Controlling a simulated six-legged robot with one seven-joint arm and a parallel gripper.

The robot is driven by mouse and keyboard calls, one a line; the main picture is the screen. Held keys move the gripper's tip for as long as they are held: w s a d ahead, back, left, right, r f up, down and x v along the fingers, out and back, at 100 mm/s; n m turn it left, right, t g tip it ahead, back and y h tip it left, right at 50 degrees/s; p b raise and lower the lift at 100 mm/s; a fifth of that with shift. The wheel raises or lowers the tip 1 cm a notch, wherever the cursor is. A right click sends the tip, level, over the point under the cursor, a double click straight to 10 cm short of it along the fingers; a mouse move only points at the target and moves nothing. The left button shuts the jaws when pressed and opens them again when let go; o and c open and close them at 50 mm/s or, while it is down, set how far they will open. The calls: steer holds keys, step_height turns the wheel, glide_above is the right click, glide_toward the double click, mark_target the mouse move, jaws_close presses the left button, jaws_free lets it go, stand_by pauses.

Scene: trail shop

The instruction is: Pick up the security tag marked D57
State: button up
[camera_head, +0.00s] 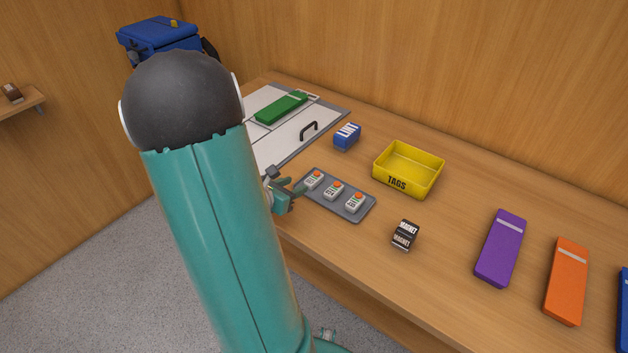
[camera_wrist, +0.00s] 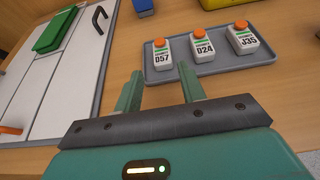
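The D57 security tag (camera_wrist: 163,55) is white with an orange knob and a green stripe. It is the leftmost of three tags on a grey tray, and it also shows at the tray's far left end in the head view (camera_head: 314,179). The D24 tag (camera_wrist: 203,50) stands in the middle and the J35 tag (camera_wrist: 243,40) at the right. My gripper (camera_wrist: 161,86) is open and empty, with its two fingers apart just short of the tray, close to D57. In the head view my gripper (camera_head: 296,188) is beside the tray's left end.
The grey tray (camera_wrist: 215,67) lies on the wooden counter. A yellow TAGS bin (camera_head: 408,187), a black MAGNET block (camera_head: 405,235) and a blue block (camera_head: 347,136) stand nearby. A white panel with a black handle (camera_head: 309,130) and a green case (camera_head: 281,107) lie beyond. Purple (camera_head: 500,249) and orange (camera_head: 567,283) cases lie right.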

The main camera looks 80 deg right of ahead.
mark_target(312, 180)
steer(key=x, duration=0.3)
steer(key=shift+a, duration=0.1)
steer(key=x, duration=0.6)
steer(key=shift+a+f, duration=0.15)
steer(key=shift+f, duration=0.05)
steer(key=c, duration=0.7)
steer(key=shift+r, duration=0.1)
